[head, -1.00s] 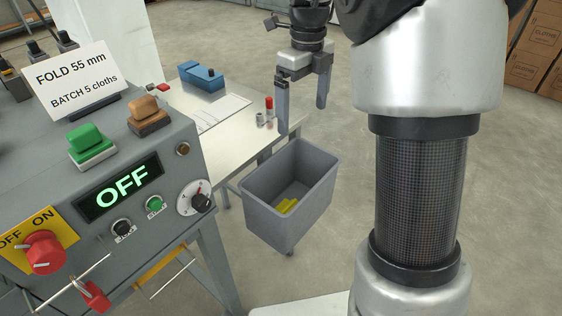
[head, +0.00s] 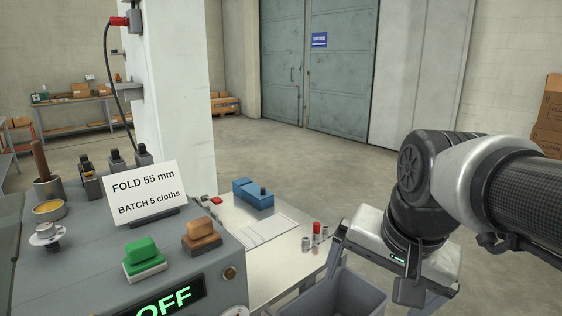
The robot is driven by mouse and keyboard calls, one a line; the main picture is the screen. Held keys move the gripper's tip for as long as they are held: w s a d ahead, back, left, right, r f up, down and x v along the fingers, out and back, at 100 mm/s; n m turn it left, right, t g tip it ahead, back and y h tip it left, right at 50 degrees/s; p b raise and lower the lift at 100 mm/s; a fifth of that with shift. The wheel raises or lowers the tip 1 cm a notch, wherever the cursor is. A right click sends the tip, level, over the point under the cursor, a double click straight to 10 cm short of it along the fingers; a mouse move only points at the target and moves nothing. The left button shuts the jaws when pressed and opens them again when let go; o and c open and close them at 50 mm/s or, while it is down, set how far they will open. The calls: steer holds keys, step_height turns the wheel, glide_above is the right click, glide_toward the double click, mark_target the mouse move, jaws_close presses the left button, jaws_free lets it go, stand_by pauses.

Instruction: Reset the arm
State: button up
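My gripper (head: 370,283) is at the lower right of the head view, above the grey bin, at the right end of the metal table. Its two fingers stand apart, with nothing visible between them. Its fingertips are partly cut off or hidden. My arm comes in from the right edge, bent at a dark joint. The machine (head: 75,270) at the lower left has a green display (head: 165,300) reading OFF. A card (head: 143,193) on it reads "FOLD 55 mm, BATCH 5 cloths".
The grey bin (head: 335,298) stands under my gripper; its inside is mostly out of view. The table (head: 232,212) holds a blue tool (head: 253,193), a paper sheet (head: 262,228) and small red and grey pieces. A white pillar (head: 177,100) rises behind the machine. Open floor lies beyond.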

steer(key=s+f+n+t, duration=0.1)
steer(key=s+f+n, duration=0.1)
steer(key=s+n, duration=0.35)
step_height(320, 180, up, 18)
steer(key=w+p, duration=0.1)
steer(key=p, duration=1.6)
steer(key=shift+n+p, duration=0.4)
steer(key=shift+n, duration=0.05)
steer(key=shift+a+f, duration=0.1)
